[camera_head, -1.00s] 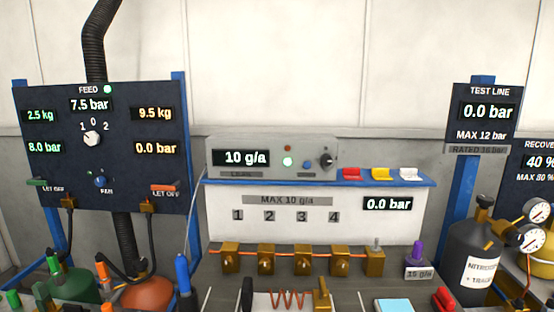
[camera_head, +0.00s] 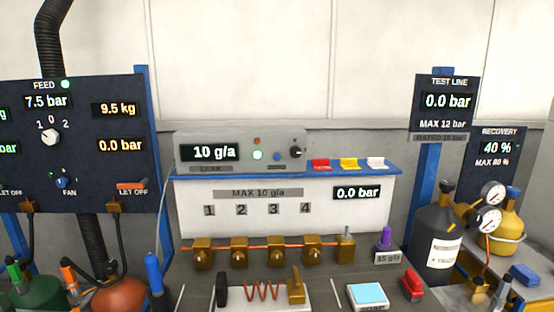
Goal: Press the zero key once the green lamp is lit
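The grey instrument box (camera_head: 227,139) stands on the blue shelf of the middle panel, and its display (camera_head: 210,152) reads 10 g/a. On its front a green lamp (camera_head: 257,155) glows brightly. A small reddish lamp (camera_head: 257,141) above it looks dim. Neither of my grippers is in view.
Red (camera_head: 321,165), yellow (camera_head: 349,164) and white (camera_head: 376,163) pieces sit on the shelf right of the box. Below are brass blocks (camera_head: 239,252), a copper coil (camera_head: 262,291) and a purple-topped item (camera_head: 386,239). Gas cylinders (camera_head: 436,225) stand at right.

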